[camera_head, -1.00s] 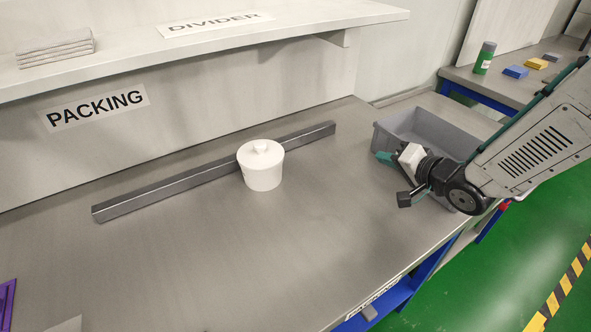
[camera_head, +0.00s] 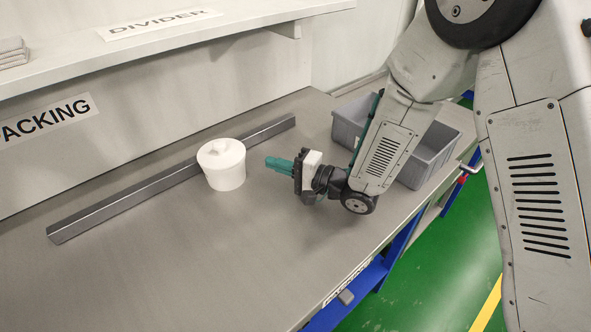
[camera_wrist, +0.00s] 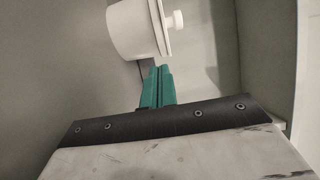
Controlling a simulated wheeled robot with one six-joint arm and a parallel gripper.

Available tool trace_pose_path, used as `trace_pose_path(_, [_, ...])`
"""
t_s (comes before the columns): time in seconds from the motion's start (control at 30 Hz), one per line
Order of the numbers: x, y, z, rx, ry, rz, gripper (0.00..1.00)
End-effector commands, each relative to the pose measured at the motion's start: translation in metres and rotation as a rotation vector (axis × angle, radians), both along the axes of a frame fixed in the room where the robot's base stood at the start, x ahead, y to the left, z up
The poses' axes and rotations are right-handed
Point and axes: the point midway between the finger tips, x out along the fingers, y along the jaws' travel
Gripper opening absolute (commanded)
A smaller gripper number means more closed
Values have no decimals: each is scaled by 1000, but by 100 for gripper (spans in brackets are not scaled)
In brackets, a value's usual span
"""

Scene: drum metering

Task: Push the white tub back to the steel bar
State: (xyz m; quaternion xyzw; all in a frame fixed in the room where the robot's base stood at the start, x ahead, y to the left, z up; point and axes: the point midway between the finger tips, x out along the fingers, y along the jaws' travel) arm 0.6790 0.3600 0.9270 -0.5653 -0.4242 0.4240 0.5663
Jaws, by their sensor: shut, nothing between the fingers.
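The white tub (camera_head: 226,170), with a knobbed lid, stands upright on the grey table in front of the steel bar (camera_head: 130,199). In the head view its top overlaps the bar, and I cannot tell whether they touch. My gripper (camera_head: 270,162) is to the right of the tub, its green fingers shut and empty, pointing left at it with a visible gap. In the wrist view the tub (camera_wrist: 138,30) is just beyond the closed fingertips (camera_wrist: 160,68), and its lid knob points right.
A grey bin (camera_head: 430,152) stands at the right end of the table, partly behind my arm. A shelf (camera_head: 170,30) runs above the back of the table. The table in front of the tub is clear.

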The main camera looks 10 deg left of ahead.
Motion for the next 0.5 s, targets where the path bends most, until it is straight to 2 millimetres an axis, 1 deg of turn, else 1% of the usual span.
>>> trace_pose_path(0.03, [2, 11, 0, 0, -1, 3, 0])
trace_pose_path(0.07, [4, 17, 0, -1, -2, 4, 0])
trace_pose_path(0.2, [-7, 36, 0, -1, 0, 2, 0])
trace_pose_path(0.33, [-12, 47, 0, -1, 0, 0, 0])
trace_pose_path(0.5, [-15, 51, 0, -1, 0, 0, 0])
